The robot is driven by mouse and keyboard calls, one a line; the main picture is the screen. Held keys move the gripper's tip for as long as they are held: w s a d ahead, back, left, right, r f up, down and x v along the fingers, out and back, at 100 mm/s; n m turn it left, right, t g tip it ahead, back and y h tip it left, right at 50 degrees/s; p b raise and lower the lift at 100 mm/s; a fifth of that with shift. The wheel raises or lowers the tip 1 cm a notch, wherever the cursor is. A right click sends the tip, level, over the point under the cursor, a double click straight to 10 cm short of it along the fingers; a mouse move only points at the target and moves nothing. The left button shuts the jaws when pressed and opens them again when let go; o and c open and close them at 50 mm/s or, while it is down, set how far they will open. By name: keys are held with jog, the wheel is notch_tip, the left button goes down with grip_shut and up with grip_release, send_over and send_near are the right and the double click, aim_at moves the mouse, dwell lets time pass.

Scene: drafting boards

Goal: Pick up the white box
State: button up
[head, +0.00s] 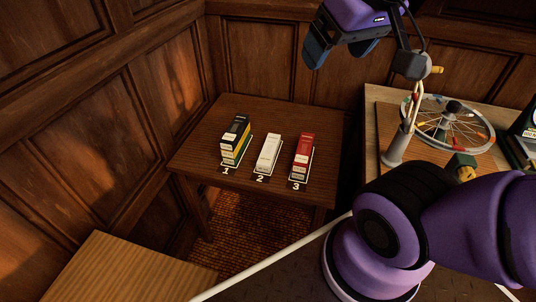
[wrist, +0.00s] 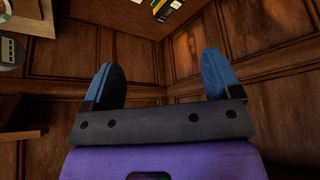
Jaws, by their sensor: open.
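The white box (head: 269,153) lies on the small wooden table (head: 200,139) in the head view, in the middle spot marked 2. A black and yellow box (head: 235,141) is to its left at spot 1, and a red and white box (head: 304,157) is to its right at spot 3. My gripper (head: 328,48) is raised at the top of the head view, above and right of the boxes and well apart from them. In the wrist view its two blue fingers (wrist: 162,88) are spread with nothing between them. I cannot make out the white box clearly in the wrist view.
Wood-panelled walls (head: 120,110) close in behind and left of the table. A desk at right holds a spoked wheel (head: 452,124) and a metal stand (head: 397,147). Another wooden surface (head: 130,270) is at the lower left. The air above the boxes is clear.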

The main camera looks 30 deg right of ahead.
jog(key=shift+o, duration=0.4)
jog(key=m+g, duration=0.5)
jog(key=m, duration=0.1)
send_over(269, 148)
jog(key=s+a, duration=0.2)
notch_tip(269, 148, down, 26)
jog(key=d+f+m, duration=0.1)
jog(key=f, duration=0.7)
jog(key=w+d+f+m+g, duration=0.1)
jog(key=f, duration=0.7)
jog(key=w+d+f+y, duration=0.1)
jog(key=f, duration=0.8)
jog(key=shift+w+m, duration=0.25)
jog(key=shift+m, duration=0.15)
jog(key=shift+s+a+f, duration=0.1)
jog(key=shift+a+f, duration=0.05)
jog(key=shift+f, duration=0.7)
jog(key=shift+s+a+f, duration=0.15)
jog(key=shift+a+f, duration=0.05)
jog(key=shift+f, duration=0.7)
jog(key=shift+s+a+f, duration=0.1)
jog(key=shift+a+f, duration=0.05)
jog(key=shift+f, duration=0.7)
jog(key=c, duration=1.2)
